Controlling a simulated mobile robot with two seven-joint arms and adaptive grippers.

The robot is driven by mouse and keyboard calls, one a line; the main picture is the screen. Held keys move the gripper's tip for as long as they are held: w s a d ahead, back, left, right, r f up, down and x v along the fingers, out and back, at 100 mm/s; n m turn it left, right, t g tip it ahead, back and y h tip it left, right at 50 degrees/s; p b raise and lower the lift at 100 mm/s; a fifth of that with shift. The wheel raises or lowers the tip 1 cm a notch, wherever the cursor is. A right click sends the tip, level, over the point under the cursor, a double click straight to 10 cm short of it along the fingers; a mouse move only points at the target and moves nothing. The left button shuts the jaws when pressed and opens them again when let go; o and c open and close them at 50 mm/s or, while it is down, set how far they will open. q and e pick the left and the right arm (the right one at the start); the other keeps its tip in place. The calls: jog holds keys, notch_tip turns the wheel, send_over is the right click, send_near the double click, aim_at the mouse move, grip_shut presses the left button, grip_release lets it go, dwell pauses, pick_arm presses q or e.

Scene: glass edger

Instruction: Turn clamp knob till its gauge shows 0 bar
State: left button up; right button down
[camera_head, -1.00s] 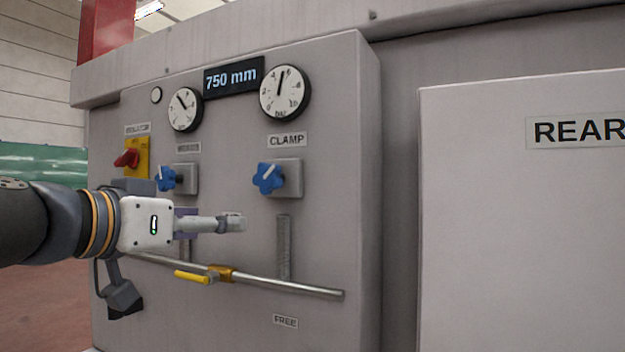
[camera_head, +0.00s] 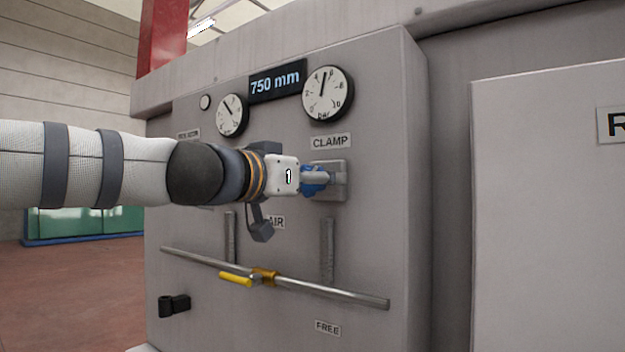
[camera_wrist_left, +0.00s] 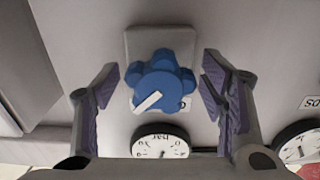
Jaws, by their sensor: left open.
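The blue clamp knob (camera_head: 312,183), lobed with a white pointer mark, sits on a grey square plate under the CLAMP label (camera_head: 331,141). In the left wrist view the whole knob (camera_wrist_left: 160,80) shows, its white mark slanting. The clamp gauge (camera_head: 327,94) is a round white dial above it; its needle points nearly straight up, near mid-scale. Part of this gauge also shows upside down in the left wrist view (camera_wrist_left: 160,146). My left gripper (camera_head: 316,178) is at the knob. In the left wrist view its open fingers (camera_wrist_left: 160,84) stand either side of the knob, with gaps showing.
A second gauge (camera_head: 232,116) is to the left, beside the 750 mm display (camera_head: 277,82). My arm hides the other knob and the red switch. A REAR-labelled cabinet (camera_head: 545,200) stands right.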

pick_arm(q)
jog(key=shift+c, duration=0.6)
jog(key=c, duration=1.1)
jog(key=shift+o, duration=0.2)
